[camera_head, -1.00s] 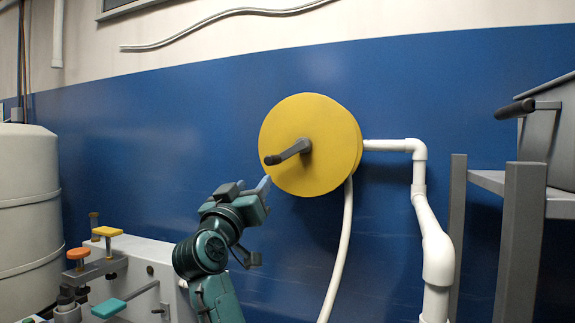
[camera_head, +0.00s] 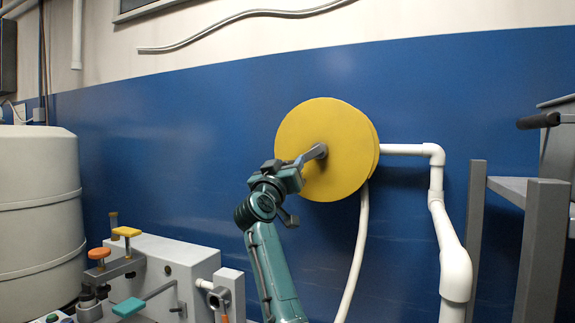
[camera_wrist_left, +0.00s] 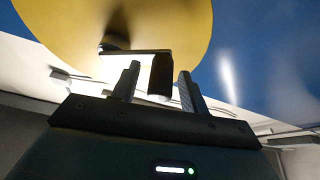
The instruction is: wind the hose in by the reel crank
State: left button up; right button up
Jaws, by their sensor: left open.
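The yellow hose reel (camera_head: 345,150) is mounted on the blue wall, and its disc fills the top of the left wrist view (camera_wrist_left: 200,30). Its grey crank (camera_head: 315,154) points left and slightly down from the hub. The dark crank grip (camera_wrist_left: 161,74) shows between my fingers in the left wrist view; my gripper hides it in the head view. My left gripper (camera_head: 292,172) is open, with one finger on each side of the grip and visible gaps. The white hose (camera_head: 358,250) hangs down from the reel. My right gripper is out of view.
A white pipe (camera_head: 436,190) runs from beside the reel down the wall. A grey frame (camera_head: 540,240) stands at the right. A white tank (camera_head: 40,210) and a panel with valve handles (camera_head: 165,265) are at the lower left.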

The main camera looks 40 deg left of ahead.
pick_arm(q)
grip_shut()
dwell(0.4)
